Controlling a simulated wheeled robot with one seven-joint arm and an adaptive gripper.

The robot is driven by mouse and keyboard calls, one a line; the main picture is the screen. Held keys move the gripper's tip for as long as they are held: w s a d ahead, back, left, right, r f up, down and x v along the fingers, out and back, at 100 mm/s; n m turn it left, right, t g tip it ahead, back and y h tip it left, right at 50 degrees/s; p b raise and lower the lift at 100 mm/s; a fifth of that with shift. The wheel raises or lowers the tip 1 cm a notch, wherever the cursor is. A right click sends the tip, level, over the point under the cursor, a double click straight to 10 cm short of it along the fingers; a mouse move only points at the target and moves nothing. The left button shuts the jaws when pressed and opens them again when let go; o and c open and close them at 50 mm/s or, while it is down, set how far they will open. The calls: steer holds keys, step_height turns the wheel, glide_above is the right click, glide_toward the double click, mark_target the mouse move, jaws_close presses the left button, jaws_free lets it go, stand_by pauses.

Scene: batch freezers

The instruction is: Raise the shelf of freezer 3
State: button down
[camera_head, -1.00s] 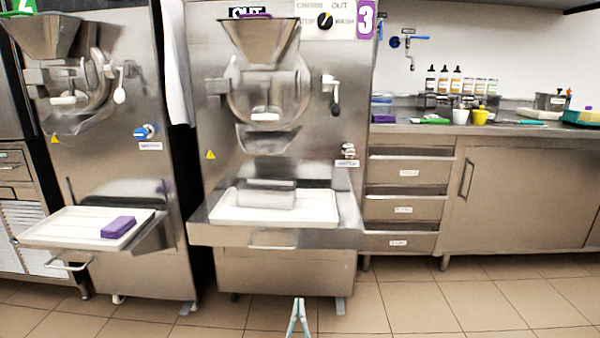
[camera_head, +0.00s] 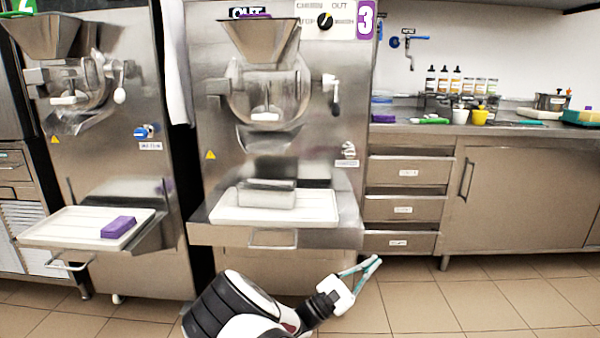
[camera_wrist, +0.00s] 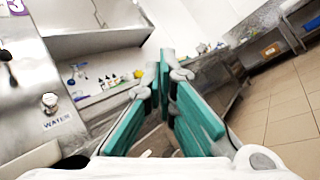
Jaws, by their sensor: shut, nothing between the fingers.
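Freezer 3 (camera_head: 222,110) stands in the middle of the head view, with a purple number 3 sign at its upper right. Its shelf (camera_head: 330,238) sticks out level at the front, with a handle (camera_head: 273,238) below its front edge. My gripper (camera_head: 374,261) is low, to the right of and below the shelf's right end, apart from the handle. Its teal fingers (camera_wrist: 166,62) are shut and empty, pointing up and right.
Another freezer (camera_head: 130,110) stands to the left, with its own shelf and a purple sponge (camera_head: 118,227) on it. Drawers (camera_head: 405,208) and a cabinet (camera_head: 525,190) stand to the right under a counter. The tiled floor (camera_head: 490,300) in front is clear.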

steer(key=s+d+r+m+g+y, duration=0.5)
steer(key=s+d+m+g, duration=0.15)
steer(key=s, duration=0.35)
steer(key=s+d+r+m+g+y, duration=0.55)
steer(key=s+g, duration=0.25)
steer(key=s, duration=0.2)
steer(key=s+a+r+m+t+y, duration=0.1)
steer(key=s+a+t+y, duration=0.2)
steer(key=s, duration=0.6)
steer(key=s+a+r+m+t+y, duration=0.1)
steer(key=s+a+r+y, duration=0.1)
steer(key=s+a+y, duration=0.45)
steer(key=s+a+r+m+t+y, duration=0.1)
steer(key=s+t+y, duration=0.15)
steer(key=s, duration=0.85)
step_height(320, 180, up, 32)
steer(key=t+p, duration=0.3)
steer(key=p, duration=2.6)
steer(key=shift+w+d+f, duration=0.15)
steer(key=shift+w+d, duration=0.15)
steer(key=shift+d, duration=0.05)
